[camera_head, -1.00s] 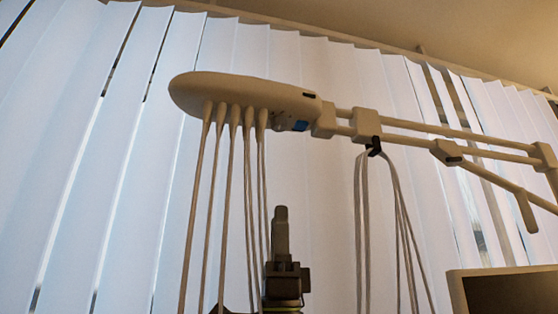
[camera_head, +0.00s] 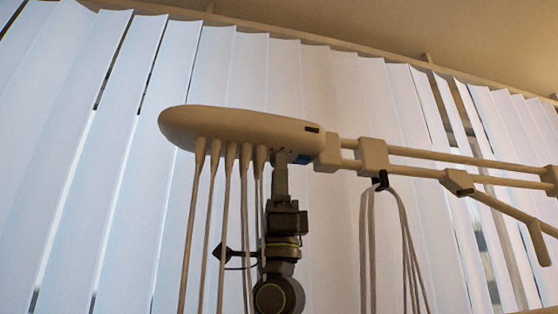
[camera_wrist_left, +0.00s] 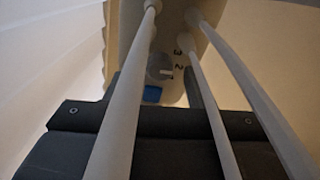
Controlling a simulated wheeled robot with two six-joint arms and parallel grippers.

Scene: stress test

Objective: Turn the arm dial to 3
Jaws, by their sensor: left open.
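The stress-test arm's pale head (camera_head: 235,128) hangs from a jointed boom, with several cables running down from its underside. The dial, a grey round knob, shows in the left wrist view (camera_wrist_left: 160,67) on the underside, with the figures 3 and 2 printed beside it. A lighter mark shows on the knob; I cannot tell which figure it points to. My left gripper (camera_head: 280,165) is upright just below the head's right part, its tips close to the underside by the dial. It is open. Cables partly cover the wrist view, and contact with the dial cannot be told.
A blue patch (camera_wrist_left: 152,94) lies beside the dial. The cables (camera_head: 226,200) hang close to the left of my gripper. A looped bundle of leads (camera_head: 368,240) hangs from a black hook on the boom (camera_head: 430,155). Vertical blinds (camera_head: 90,150) stand behind.

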